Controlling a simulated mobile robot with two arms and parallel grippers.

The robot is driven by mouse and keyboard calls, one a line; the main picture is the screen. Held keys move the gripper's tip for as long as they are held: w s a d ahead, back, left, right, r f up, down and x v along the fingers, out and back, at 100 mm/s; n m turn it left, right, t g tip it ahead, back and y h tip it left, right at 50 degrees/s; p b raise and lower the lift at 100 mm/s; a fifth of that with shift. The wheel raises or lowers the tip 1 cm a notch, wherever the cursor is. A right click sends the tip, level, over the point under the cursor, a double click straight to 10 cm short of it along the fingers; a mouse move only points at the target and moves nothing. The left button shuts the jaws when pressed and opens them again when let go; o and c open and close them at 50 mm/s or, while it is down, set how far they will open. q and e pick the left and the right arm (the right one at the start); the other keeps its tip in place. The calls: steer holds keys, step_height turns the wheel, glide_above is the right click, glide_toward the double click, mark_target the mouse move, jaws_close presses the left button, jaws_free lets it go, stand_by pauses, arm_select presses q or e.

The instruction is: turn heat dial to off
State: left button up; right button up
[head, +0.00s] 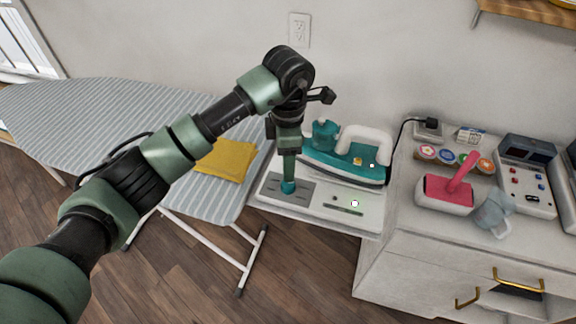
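A teal knob (288,187), which looks like the heat dial, stands on a grey panel at the left end of the white iron station (320,208). My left gripper (289,176) points straight down over the knob, its fingertips at or just above the knob's top. The fingers line up as one narrow column, so I cannot tell whether they are shut on it. The dial's markings cannot be read, and the gripper partly hides it. A teal and white iron (345,158) rests behind on the station. My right gripper is not in view.
A striped ironing board (95,120) with a folded yellow cloth (225,160) is at left. A white cabinet (395,225) at right bears a pink-handled tool (447,190), a clear jug (493,214), several round tins and a control box (527,172). A black cord (402,128) runs to the iron.

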mark_target(288, 184)
arm_select(q)
steer(key=f, duration=0.2)
steer(key=s+f+p, duration=0.1)
steer(key=shift+s+f, duration=0.1)
steer(key=shift+f, duration=0.3)
step_height(288, 184, down, 2)
steer(key=shift+f+p, duration=0.1)
steer(key=shift+p, duration=0.25)
steer(key=shift+w+f, duration=0.2)
steer(key=shift+f, duration=0.2)
jaws_close()
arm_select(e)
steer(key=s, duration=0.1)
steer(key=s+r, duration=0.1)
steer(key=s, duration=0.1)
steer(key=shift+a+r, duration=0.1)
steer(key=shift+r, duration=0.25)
